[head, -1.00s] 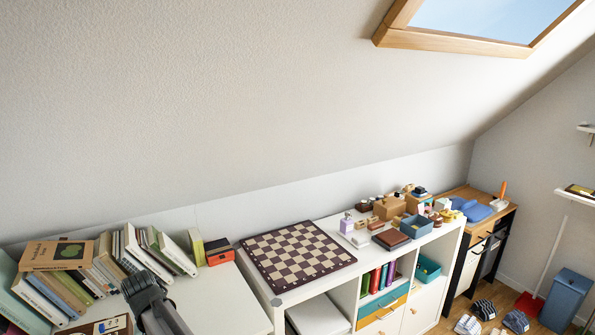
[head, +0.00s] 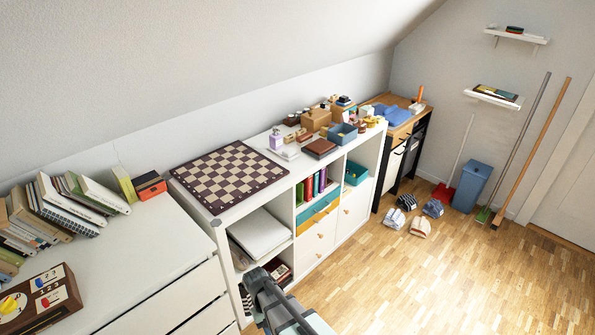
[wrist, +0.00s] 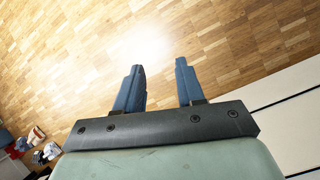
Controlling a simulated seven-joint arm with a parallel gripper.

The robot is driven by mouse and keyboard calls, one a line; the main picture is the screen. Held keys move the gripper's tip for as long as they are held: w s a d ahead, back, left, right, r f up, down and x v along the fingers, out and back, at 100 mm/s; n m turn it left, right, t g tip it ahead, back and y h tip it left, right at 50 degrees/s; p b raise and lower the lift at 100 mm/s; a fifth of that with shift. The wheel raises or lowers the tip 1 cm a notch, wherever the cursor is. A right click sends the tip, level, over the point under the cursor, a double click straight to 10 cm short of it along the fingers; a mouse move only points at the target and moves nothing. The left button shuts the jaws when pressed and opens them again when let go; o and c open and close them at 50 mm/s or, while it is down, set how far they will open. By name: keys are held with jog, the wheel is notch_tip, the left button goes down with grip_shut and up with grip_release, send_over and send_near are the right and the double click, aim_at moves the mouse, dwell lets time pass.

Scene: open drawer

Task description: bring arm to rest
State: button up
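My gripper (wrist: 160,90) shows in the wrist view with its two blue-grey fingers apart and nothing between them. Wooden floor lies beyond the fingertips. In the head view my arm and gripper (head: 258,283) are at the bottom centre, in front of the white cabinets and over the floor. The fingers are too small there to make out clearly. A white drawer front (wrist: 280,105) shows at the right of the wrist view.
A white dresser (head: 130,255) stands at left, with books and a brown board on top. A white shelf unit (head: 222,226) carries a chessboard (head: 230,175) and small boxes. Several shoes (head: 420,227) lie on the floor. The wooden floor (head: 440,290) at right is mostly clear.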

jog(key=s+d+f+m+g+y, duration=0.1)
jog(key=s+d+f, duration=0.3)
jog(key=d, duration=0.3)
jog(key=s+d+f+m, duration=0.1)
jog(key=s+d+f, duration=0.3)
jog(key=d, duration=0.3)
jog(key=s+d+f+m+g+y, duration=0.1)
jog(key=s+d+f, duration=0.1)
jog(key=s+d, duration=0.3)
jog(key=s+d+f+m+y, duration=0.1)
jog(key=s+d+f+m, duration=0.1)
jog(key=s+d, duration=0.3)
jog(key=shift+s+f+g, duration=0.25)
jog(key=shift+s+g, duration=0.15)
jog(key=shift+s, duration=1.65)
jog(key=shift+d, duration=0.1)
